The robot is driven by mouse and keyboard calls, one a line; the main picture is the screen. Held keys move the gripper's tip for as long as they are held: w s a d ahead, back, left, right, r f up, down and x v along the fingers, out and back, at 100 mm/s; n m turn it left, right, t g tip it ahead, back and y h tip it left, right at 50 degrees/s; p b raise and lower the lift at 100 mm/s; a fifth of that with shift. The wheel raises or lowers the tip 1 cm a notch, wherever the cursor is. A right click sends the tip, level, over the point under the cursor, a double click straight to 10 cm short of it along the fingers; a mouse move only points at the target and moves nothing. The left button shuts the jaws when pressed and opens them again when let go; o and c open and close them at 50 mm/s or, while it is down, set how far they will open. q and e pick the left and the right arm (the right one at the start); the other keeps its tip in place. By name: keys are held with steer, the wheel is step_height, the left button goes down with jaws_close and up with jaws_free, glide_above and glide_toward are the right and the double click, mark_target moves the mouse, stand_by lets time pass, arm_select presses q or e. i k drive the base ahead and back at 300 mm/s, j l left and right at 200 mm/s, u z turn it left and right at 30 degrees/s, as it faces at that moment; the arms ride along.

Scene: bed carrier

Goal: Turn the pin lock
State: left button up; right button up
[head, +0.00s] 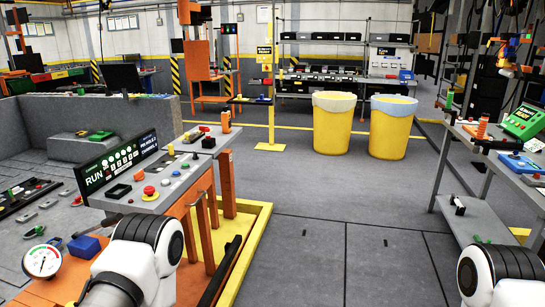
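I cannot tell for sure which part is the pin lock. A grey control panel (170,188) on an orange frame stands at the left, with a red knob (149,192) and several small buttons and switches. A small orange upright piece (226,121) stands at its far right end. On the right table, another orange upright piece (483,124) stands near a green box. Only white and black links of my two arms show at the bottom left and bottom right. Neither gripper is in view.
The right table (450,188) holds a green box (522,121) and a blue device (518,163). Two yellow bins (333,124) (393,128) stand at the back. A yellow base edge (247,247) runs below the panel. The floor between panel and table is clear.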

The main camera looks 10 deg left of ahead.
mark_target(138, 175)
steer(key=i+u, duration=0.45)
steer(key=i+l+u, duration=0.2)
steer(key=i+u, duration=0.25)
steer(key=i+l+u, duration=0.3)
steer(key=u, duration=0.15)
